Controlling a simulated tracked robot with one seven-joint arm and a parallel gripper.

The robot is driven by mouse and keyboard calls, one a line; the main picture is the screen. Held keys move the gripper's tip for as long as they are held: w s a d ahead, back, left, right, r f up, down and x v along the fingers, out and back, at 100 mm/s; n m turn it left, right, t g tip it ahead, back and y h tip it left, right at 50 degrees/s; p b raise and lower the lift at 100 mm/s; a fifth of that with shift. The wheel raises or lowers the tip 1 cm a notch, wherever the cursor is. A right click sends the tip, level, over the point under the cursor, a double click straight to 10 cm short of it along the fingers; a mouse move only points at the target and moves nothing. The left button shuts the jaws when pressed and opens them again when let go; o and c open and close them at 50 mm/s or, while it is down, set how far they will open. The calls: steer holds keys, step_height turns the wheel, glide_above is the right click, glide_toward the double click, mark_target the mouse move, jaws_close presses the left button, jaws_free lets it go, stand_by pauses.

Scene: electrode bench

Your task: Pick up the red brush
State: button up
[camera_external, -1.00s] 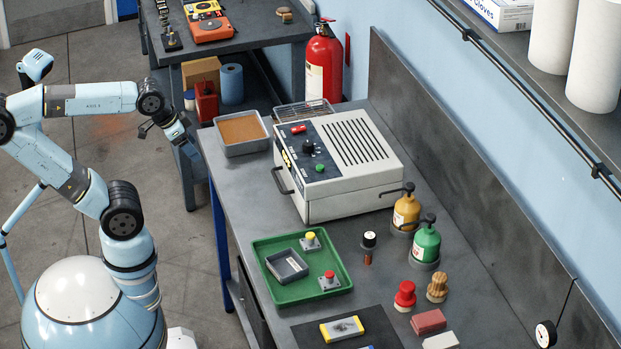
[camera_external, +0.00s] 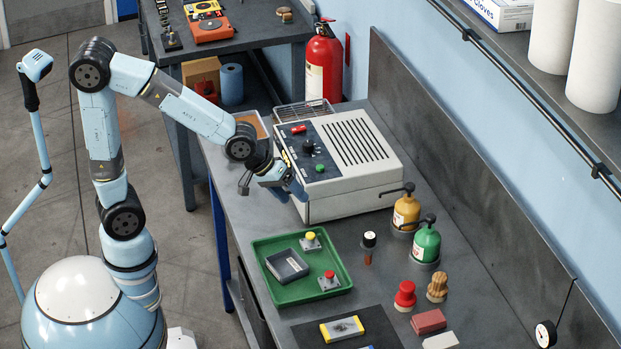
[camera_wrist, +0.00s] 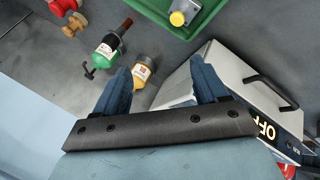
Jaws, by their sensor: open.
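The red brush (camera_external: 405,295), with a rounded red top and a pale base, stands upright on the bench at the lower right, beside a wooden brush (camera_external: 437,287). In the wrist view it shows at the top left, partly cut off by the edge (camera_wrist: 62,6). My gripper (camera_external: 297,192) is beside the front of the white machine, well up and left of the brush in the outside view. In the wrist view my gripper (camera_wrist: 158,72) has its two blue fingers apart with nothing between them.
A green bottle (camera_external: 426,245) and a yellow bottle (camera_external: 406,211) stand right of my gripper. The white machine (camera_external: 350,165) is close to it. A green tray (camera_external: 265,245) lies left of the brush. Red and white blocks (camera_external: 429,321) lie just in front of the brush.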

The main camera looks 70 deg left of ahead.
mark_target(413, 292)
steer(key=w+d+f+n+h, duration=0.2)
steer(key=w+d+f+n, duration=0.1)
steer(key=d, duration=0.4)
steer(key=w+d+f+n+t+h, duration=0.1)
steer(key=w+d+f+n+h, duration=0.1)
steer(key=d+n, duration=0.4)
steer(key=w+d+f+n+h, duration=0.2)
steer(key=w+d+f+n, duration=0.2)
steer(key=d, duration=0.4)
steer(key=shift+w+d+f+n+t, duration=0.1)
steer(key=shift+w+d+n+t, duration=0.1)
steer(key=shift+w, duration=0.25)
steer(key=shift+w+d+n+t, duration=0.1)
steer(key=shift+w+n, duration=0.1)
steer(key=shift+w, duration=0.25)
steer(key=w+d+f+n, duration=0.1)
steer(key=w+d+n, duration=0.1)
steer(key=w+d+f+n, duration=0.1)
steer(key=w+d+n, duration=0.1)
steer(key=w+d, duration=0.1)
steer(key=w+d+f+n+t, duration=0.1)
steer(key=w+d, duration=0.2)
steer(key=shift+w+d+n+h, duration=0.1)
steer(key=shift+w+n+h, duration=0.05)
steer(key=shift+n+h, duration=0.25)
steer(key=shift+x, duration=2.6)
steer(key=shift+w, duration=0.2)
steer(key=c, duration=1)
